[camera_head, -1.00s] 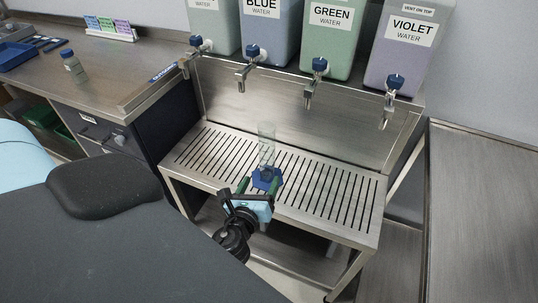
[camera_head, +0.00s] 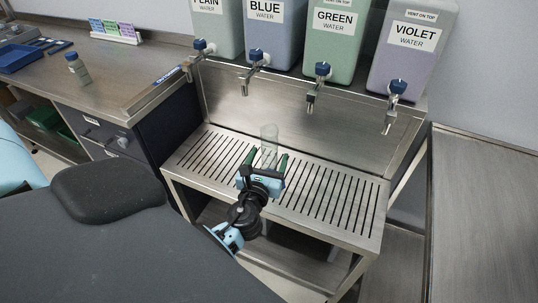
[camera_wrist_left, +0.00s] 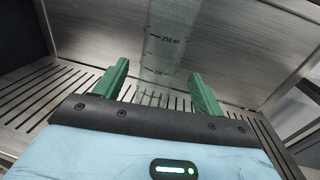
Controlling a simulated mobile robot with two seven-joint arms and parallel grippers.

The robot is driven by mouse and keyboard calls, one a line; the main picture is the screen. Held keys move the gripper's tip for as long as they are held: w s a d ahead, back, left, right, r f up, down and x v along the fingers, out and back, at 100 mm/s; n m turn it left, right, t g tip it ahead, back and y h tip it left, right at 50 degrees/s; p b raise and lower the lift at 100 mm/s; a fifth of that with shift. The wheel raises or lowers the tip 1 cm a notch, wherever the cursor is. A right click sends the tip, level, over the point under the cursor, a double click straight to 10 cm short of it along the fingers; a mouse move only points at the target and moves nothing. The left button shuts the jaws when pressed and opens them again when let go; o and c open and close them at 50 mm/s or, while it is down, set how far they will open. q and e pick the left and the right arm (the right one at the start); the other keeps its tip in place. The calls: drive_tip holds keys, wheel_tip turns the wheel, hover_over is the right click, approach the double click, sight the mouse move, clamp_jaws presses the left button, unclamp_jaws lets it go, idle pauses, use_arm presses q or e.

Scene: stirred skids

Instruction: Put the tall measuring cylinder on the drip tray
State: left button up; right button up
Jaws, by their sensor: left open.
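The tall measuring cylinder (camera_head: 269,137) is clear and stands upright over the slatted drip tray (camera_head: 365,238). Its lower part and base are hidden behind my left gripper (camera_head: 266,158) in the head view. In the left wrist view the cylinder (camera_wrist_left: 170,38), with its ml marks, shows between and beyond the two green fingers. My left gripper (camera_wrist_left: 162,72) is open, one finger to each side of the cylinder, with a visible gap at both sides. I cannot tell how far the fingers reach around it. My right gripper is not in view.
Labelled water containers, including blue (camera_head: 272,30), green (camera_head: 335,40) and violet (camera_head: 410,45), stand above the tray with taps overhanging it. A small capped bottle (camera_head: 79,72) stands on the left counter. The tray's right side is clear.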

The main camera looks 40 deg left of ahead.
use_arm(q)
drive_tip(key=x, duration=0.4)
drive_tip(key=shift+a+r, duration=0.15)
drive_tip(key=shift+c, duration=0.2)
clamp_jaws()
drive_tip(key=shift+r, duration=0.1)
